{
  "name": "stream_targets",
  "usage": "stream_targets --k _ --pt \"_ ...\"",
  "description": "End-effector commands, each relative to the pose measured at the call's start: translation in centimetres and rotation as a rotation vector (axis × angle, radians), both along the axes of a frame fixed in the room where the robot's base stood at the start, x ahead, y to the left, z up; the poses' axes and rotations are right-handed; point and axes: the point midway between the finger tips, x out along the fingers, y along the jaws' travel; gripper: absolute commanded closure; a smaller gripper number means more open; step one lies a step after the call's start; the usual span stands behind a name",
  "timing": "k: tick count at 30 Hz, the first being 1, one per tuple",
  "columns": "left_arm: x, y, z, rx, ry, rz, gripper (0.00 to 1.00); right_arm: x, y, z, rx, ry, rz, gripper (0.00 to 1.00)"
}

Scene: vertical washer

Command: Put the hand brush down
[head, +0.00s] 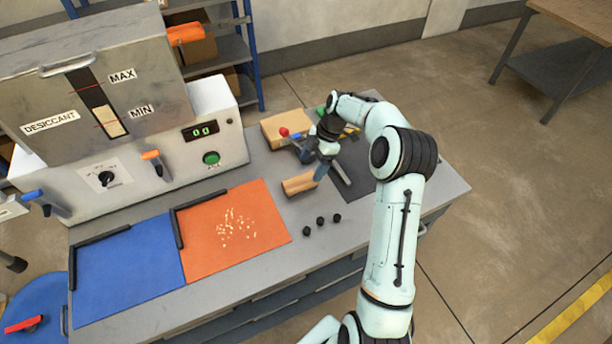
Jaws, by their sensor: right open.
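A light wooden piece (300,184), which looks like the hand brush, lies on the grey bench top just left of a dark mat (362,178). Its bristles cannot be made out. My right gripper (331,174) reaches down from the right, just right of the wooden piece. Its fingers are apart, with one close to the piece's right end; whether they touch cannot be told. My right wrist hides part of the mat and the things behind it. My left gripper is not in view.
An orange mat (262,200) with pale crumbs and a blue mat (128,268) lie left. The desiccant machine (120,165) fills the back left.

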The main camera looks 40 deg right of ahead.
Motion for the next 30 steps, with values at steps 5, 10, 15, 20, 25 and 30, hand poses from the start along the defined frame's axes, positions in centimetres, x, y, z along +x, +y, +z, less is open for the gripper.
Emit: stream_targets --k 5,10,15,20,25,30 --pt "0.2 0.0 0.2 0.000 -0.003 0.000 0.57 0.0 -0.8 2.5 0.000 -0.006 0.000 0.17" --pt "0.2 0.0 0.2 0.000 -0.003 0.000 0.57 -0.1 -1.1 3.2 0.001 -0.005 0.001 0.17" --pt "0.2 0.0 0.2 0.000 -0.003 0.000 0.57 -0.1 -1.1 3.2 0.002 -0.005 0.001 0.17" --pt "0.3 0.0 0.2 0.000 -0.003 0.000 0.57 -0.1 -1.1 3.2 0.001 -0.006 0.001 0.17" --pt "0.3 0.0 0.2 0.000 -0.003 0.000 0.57 -0.1 -1.1 3.2 0.001 -0.006 0.001 0.17" --pt "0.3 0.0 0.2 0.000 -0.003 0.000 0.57 -0.1 -1.1 3.2 0.000 -0.006 0.001 0.17"
